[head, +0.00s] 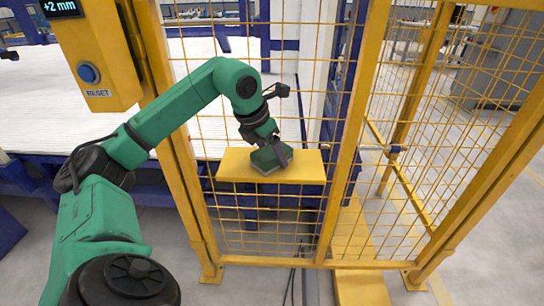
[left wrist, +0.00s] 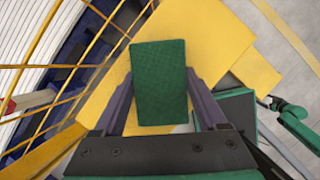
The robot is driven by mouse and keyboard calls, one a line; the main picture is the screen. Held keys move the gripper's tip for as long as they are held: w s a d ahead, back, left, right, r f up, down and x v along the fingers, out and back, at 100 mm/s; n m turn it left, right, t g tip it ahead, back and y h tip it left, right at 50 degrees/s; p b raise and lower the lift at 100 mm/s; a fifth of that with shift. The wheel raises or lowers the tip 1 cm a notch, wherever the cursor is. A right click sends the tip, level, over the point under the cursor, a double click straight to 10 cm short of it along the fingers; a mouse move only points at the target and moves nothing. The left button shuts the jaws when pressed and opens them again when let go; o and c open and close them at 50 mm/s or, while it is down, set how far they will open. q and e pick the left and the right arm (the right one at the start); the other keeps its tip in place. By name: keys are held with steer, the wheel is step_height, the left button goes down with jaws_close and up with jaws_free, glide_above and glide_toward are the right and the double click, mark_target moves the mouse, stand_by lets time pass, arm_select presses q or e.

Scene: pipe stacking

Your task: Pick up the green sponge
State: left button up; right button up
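The green sponge (head: 268,158) is a flat block at the yellow shelf behind the wire fence in the head view. In the left wrist view the sponge (left wrist: 159,82) lies between the two fingers of my left gripper (left wrist: 159,78). The fingers meet its two long sides with no clear gap. In the head view my left gripper (head: 279,154) points down at the sponge and hides part of it. I cannot tell whether the sponge touches the shelf. Part of my right arm shows at the right of the left wrist view; its fingers are too small to make out.
The yellow shelf (head: 306,165) has bare room on both sides of the sponge. Yellow fence posts (head: 345,130) and wire mesh stand close around my left arm. A yellow box with a blue button (head: 88,73) hangs at upper left. A white slatted surface (head: 60,110) lies behind.

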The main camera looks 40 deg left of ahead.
arm_select(q)
steer(key=c, duration=0.5)
